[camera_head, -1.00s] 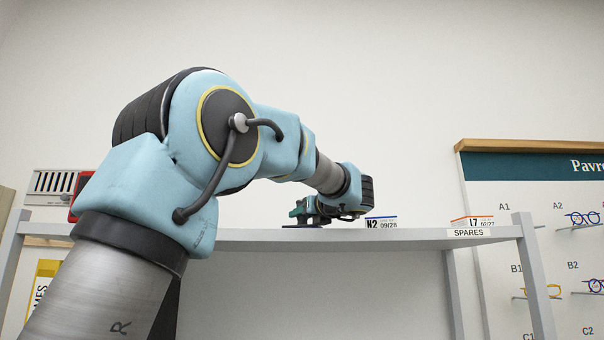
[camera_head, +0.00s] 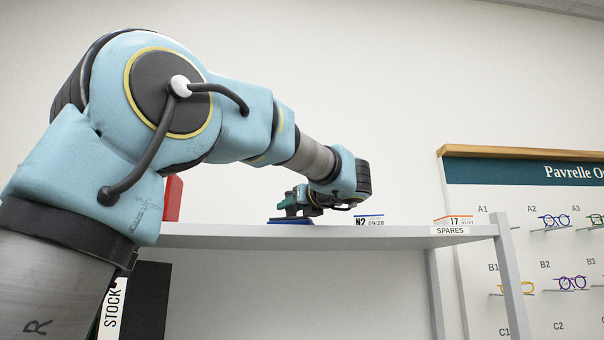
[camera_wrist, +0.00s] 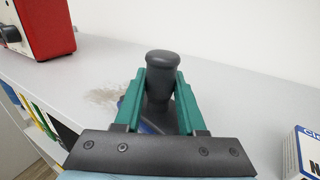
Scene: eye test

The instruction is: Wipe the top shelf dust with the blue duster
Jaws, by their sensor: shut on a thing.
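The duster has a dark rounded handle (camera_wrist: 162,62) and a blue base (camera_head: 290,221). My gripper (camera_head: 298,202) is shut on the handle, its green fingers on either side of it in the wrist view. The blue base is low at the shelf top; the head view does not show clearly whether it touches. A patch of pale brown dust (camera_wrist: 102,97) lies on the grey top shelf (camera_wrist: 230,90), just left of the blue base in the wrist view. The fingers and handle hide most of the base and any dust under it.
A red box (camera_wrist: 45,28) stands at the shelf's left, beyond the dust. A small box marked N2 (camera_head: 369,219) stands right of the duster, with another small box (camera_head: 453,220) farther right. Shelf behind the handle looks clear. An eyeglass display (camera_head: 540,230) hangs at right.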

